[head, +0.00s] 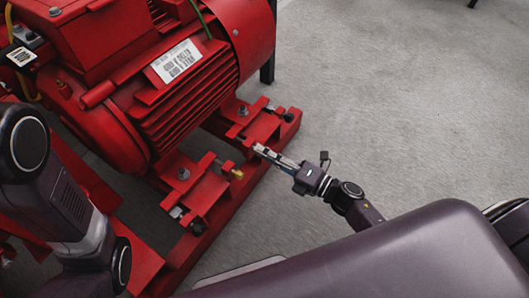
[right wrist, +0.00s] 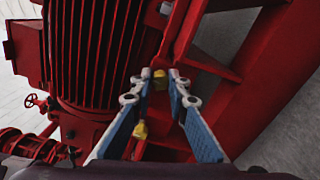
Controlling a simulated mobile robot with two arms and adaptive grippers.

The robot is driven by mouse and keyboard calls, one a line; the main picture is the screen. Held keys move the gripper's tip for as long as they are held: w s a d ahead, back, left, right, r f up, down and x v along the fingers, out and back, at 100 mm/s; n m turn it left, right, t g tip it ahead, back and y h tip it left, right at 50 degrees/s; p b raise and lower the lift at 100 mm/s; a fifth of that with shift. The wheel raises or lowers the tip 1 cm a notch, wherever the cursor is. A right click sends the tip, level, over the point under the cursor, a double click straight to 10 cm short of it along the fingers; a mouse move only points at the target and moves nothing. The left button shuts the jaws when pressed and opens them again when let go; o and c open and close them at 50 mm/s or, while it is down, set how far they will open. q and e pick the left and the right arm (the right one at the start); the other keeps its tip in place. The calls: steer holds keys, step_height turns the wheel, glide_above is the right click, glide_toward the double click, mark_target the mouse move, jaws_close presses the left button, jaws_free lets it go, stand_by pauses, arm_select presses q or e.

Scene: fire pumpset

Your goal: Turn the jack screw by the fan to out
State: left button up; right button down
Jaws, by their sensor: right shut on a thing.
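The red motor (head: 185,80) stands on red feet on a red base frame. My right gripper (head: 260,150) reaches in from the right to the foot on the motor's near right side. Its fingers are shut on a brass jack screw (right wrist: 160,80), which shows between the fingertips in the right wrist view; the fingers hide it in the head view. A second brass jack screw (head: 237,174) sticks out of the nearer mount block, free of the gripper; it also shows in the right wrist view (right wrist: 140,130). My left gripper is out of view. The fan cannot be made out.
A steel jack screw (head: 176,212) and another steel bolt with a dark end (head: 288,116) sit on the frame. The frame's rail (head: 225,210) runs below the gripper.

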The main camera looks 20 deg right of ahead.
stand_by(0.5)
steer(key=c, duration=1.8)
jaws_free()
steer(key=shift+c, duration=0.2)
steer(key=v, duration=1.2)
